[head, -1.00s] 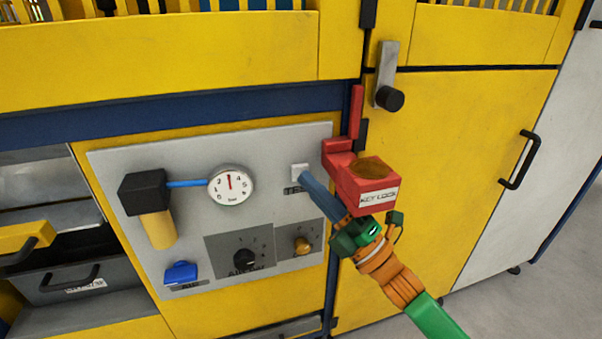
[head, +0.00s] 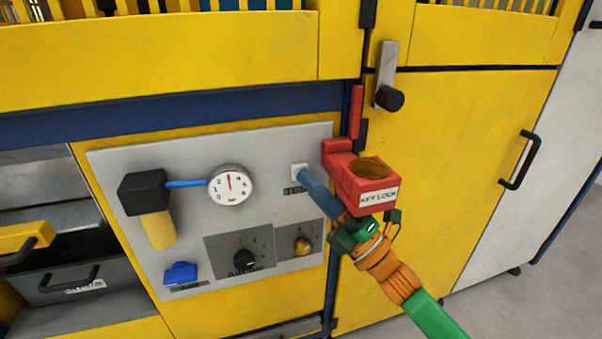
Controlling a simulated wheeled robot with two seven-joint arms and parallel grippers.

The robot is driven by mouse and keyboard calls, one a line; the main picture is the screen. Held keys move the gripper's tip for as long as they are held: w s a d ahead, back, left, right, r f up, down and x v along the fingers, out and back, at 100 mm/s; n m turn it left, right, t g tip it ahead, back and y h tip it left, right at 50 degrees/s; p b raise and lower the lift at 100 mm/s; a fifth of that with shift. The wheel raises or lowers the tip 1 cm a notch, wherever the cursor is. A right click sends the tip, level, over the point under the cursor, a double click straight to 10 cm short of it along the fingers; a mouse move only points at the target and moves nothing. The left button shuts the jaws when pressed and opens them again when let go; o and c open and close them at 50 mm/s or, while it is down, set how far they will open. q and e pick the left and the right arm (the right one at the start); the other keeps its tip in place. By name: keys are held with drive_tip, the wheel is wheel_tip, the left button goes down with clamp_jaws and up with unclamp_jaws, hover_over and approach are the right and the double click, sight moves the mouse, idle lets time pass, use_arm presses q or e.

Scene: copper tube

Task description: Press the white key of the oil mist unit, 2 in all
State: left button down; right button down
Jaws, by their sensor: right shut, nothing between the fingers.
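The white key (head: 299,170) is a small square button at the upper right of the grey panel (head: 120,272) of the oil mist unit. A dark label, partly covered, sits under it. My right gripper (head: 306,178) is shut and empty. Its blue fingers come from the lower right, and their tips are at the key's lower right edge. I cannot tell whether they touch it. My left gripper is not in view.
A red key lock box (head: 366,186) sticks out just right of the key, close above my right gripper. A round gauge (head: 231,185), a black-and-yellow unit (head: 157,229), a blue part (head: 181,273) and a black knob (head: 244,259) are on the panel.

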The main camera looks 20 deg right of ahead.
drive_tip(key=shift+s+p, duration=0.3)
drive_tip(key=shift+s, duration=0.45)
drive_tip(key=shift+s, duration=0.1)
drive_tip(key=s+p, duration=0.1)
drive_tip(key=s, duration=0.3)
drive_tip(key=shift+s+d+p, duration=0.1)
drive_tip(key=shift+s+p, duration=0.2)
drive_tip(key=shift+s, duration=0.1)
idle(2.0)
